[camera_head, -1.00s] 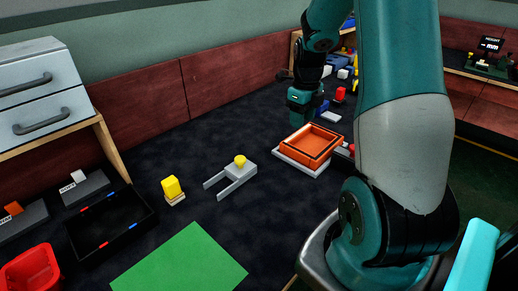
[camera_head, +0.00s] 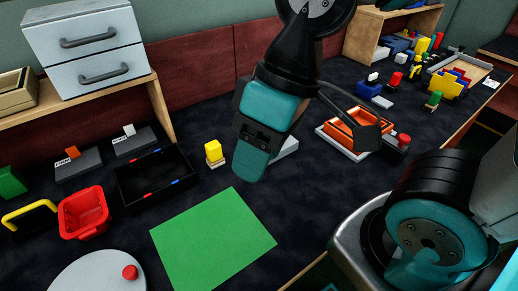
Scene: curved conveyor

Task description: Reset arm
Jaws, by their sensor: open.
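My gripper (camera_head: 250,165) hangs in the middle of the head view, its teal end pointing down above the dark table. It is open, and nothing shows held in it. It stands right of a yellow block (camera_head: 213,151) on a small base and beyond the far edge of the green mat (camera_head: 213,240). It hides most of a light grey piece (camera_head: 287,147) behind it. My arm reaches up out of the top of the picture.
An orange tray (camera_head: 358,128) sits right of my gripper, partly covered by a dark part of my arm. A black tray (camera_head: 155,200), a red bin (camera_head: 83,212) and a white drawer unit (camera_head: 85,45) stand at left. Several coloured blocks lie at the back right. The green mat is bare.

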